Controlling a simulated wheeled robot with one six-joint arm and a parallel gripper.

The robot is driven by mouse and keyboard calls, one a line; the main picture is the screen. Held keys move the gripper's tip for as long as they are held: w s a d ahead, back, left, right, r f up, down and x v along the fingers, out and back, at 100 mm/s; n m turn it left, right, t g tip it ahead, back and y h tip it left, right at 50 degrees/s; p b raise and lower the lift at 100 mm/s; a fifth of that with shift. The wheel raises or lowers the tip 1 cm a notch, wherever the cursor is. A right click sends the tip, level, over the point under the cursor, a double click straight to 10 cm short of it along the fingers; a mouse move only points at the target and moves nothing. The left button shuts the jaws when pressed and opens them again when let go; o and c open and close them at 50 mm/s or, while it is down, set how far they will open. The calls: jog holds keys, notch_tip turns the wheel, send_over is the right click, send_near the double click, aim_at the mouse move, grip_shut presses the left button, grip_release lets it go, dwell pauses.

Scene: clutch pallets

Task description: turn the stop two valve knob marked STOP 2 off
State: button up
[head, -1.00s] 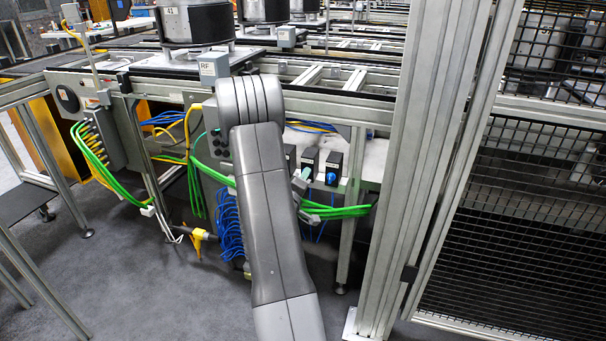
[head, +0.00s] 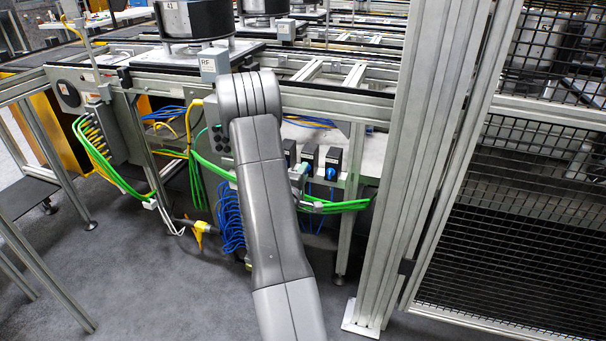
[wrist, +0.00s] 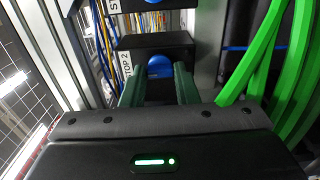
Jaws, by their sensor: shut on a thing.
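The STOP 2 valve box (wrist: 176,44) is black, with a white label (wrist: 126,65) reading "TOP 2" at its left. Its round blue knob (wrist: 160,66) shows between the two dark green fingers of my gripper (wrist: 160,80). My gripper is shut on the knob, one finger on each side. The fingers hide the knob's sides, and I cannot tell which way it is turned. In the head view my gripper (head: 299,172) is at the row of black valve boxes under the conveyor, partly behind my arm, in front of the middle box (head: 309,154).
Another valve box with a blue knob (head: 331,174) stands to the right. Green hoses (wrist: 262,65) run close to the right of my gripper. A thick aluminium post (head: 415,150) and mesh fence (head: 490,210) stand right. The conveyor frame (head: 335,105) is above.

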jog(key=o, duration=1)
jog(key=shift+s, duration=0.1)
jog(key=v, duration=1.3)
jog(key=shift+s+p, duration=0.3)
jog(key=shift+p, duration=0.15)
jog(key=shift+w+a, duration=0.1)
jog(key=x, duration=1.3)
jog(key=shift+w+b, duration=0.3)
jog(key=shift+b, duration=0.15)
